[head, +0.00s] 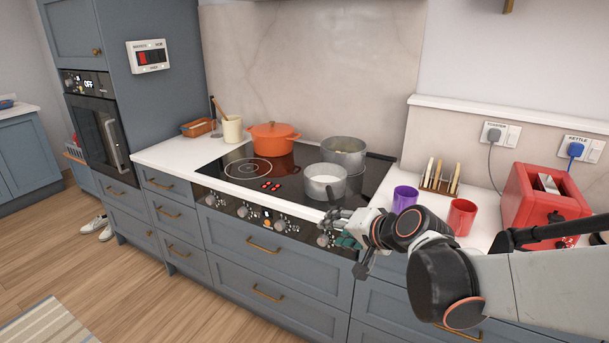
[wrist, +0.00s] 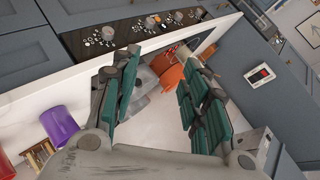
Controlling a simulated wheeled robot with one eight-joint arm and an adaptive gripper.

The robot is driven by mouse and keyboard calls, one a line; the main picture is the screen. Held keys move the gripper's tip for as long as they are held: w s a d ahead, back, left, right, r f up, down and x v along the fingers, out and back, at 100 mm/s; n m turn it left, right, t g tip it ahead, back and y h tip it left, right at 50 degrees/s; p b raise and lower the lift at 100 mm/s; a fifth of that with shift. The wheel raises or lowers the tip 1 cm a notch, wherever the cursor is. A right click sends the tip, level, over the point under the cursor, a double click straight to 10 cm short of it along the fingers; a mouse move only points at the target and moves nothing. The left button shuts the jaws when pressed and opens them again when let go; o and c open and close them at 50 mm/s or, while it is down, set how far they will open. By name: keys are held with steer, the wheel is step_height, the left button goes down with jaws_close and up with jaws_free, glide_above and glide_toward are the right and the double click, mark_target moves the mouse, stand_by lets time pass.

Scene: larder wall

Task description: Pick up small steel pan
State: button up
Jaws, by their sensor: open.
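The small steel pan (head: 325,187) stands upright on the front right of the black hob (head: 215,170), with pale contents. A short dark part at its near side may be its handle, close to my gripper. My gripper (head: 343,225) is open and empty, in front of and slightly right of the pan, near the counter's front edge. In the wrist view my gripper (wrist: 162,65) has its green-padded fingers spread wide. Grey metal (wrist: 145,80) shows between them, partly hidden by the left finger; I cannot tell which pan it is.
A larger steel pot (head: 343,150) stands just behind the small pan. An orange lidded pot (head: 273,137) is at the back left. A purple mug (head: 405,198), a red mug (head: 461,216), a toast rack (head: 439,181) and a red toaster (head: 540,200) stand to the right.

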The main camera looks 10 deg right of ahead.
steer(key=w+d+f+m+t+p, duration=0.1)
steer(key=w+d+f+m+t, duration=0.15)
steer(key=w+m, duration=0.45)
steer(key=m+t+p, duration=0.2)
steer(key=m+t, duration=0.1)
glide_toward(330, 195)
steer(key=shift+d+f+b+x, duration=0.2)
steer(key=shift+b+x, duration=0.1)
steer(key=shift+x, duration=1.65)
steer(key=shift+d+f+b+x, duration=0.2)
steer(key=shift+b+x, duration=0.15)
steer(key=shift+x, duration=1.6)
steer(key=shift+d+f+b+x, duration=0.2)
steer(key=shift+b+x, duration=0.1)
steer(key=shift+x, duration=1.65)
steer(key=shift+w, duration=0.1)
steer(key=shift+c, duration=0.2)
jaws_close()
